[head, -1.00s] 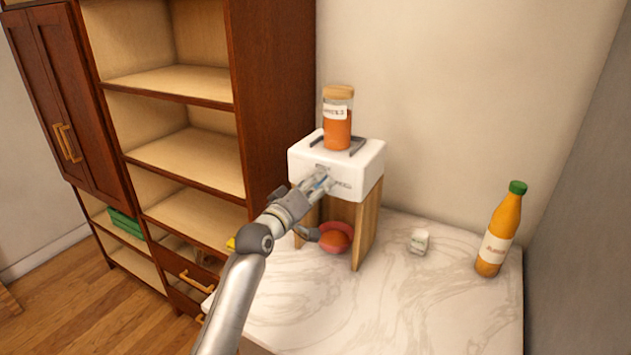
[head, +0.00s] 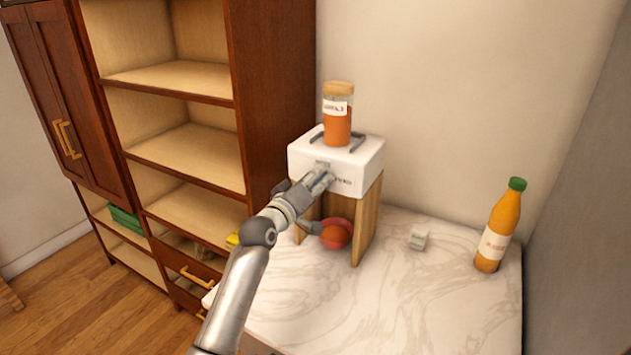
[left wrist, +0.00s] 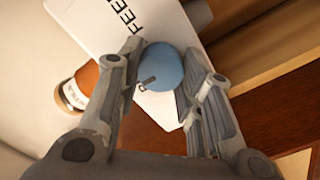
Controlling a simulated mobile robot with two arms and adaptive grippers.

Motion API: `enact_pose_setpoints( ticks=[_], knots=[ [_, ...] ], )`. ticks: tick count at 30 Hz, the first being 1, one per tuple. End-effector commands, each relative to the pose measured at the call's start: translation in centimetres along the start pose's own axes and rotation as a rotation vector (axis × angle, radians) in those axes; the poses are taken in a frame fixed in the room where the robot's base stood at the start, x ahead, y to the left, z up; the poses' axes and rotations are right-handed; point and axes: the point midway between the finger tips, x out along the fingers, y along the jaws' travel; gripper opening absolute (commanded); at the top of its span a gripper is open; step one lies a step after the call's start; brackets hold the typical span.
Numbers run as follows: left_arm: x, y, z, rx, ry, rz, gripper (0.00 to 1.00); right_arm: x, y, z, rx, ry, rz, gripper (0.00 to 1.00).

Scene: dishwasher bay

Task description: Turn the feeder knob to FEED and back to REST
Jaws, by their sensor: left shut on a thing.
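The feeder (head: 365,160) is a white box on wooden legs at the back of the marble counter. Its front has dark lettering; in the left wrist view, part of "FEED" reads on the white panel (left wrist: 105,30). The round blue knob (left wrist: 170,70) sits between the fingers of my left gripper (left wrist: 162,62), which is shut on it. A small dark mark shows on the knob's lower left. In the head view my left gripper (head: 322,178) is at the feeder's front and mostly hides the knob. My right gripper is not in view.
A labelled jar with orange contents (head: 337,122) stands on the feeder. A reddish bowl (head: 347,230) with something orange is beneath it, beside a dark grey shape. Wooden shelves (head: 190,150) rise left.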

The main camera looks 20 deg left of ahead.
Motion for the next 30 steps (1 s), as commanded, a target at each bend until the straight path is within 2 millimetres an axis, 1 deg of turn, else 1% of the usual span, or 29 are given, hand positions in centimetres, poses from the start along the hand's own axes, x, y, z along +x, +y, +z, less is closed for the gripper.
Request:
enact_pose_setpoints(
  ticks=[5,11,30],
  knots=[
    [-0.01,-0.06,0.00,0.051,0.000,-0.001,0.10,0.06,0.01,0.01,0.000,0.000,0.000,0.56],
    [0.00,-0.05,0.00,0.174,-0.001,-0.001,0.10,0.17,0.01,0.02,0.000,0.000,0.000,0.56],
    [0.02,0.19,0.01,0.772,-0.001,0.000,0.10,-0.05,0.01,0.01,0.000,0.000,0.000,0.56]
  ],
)
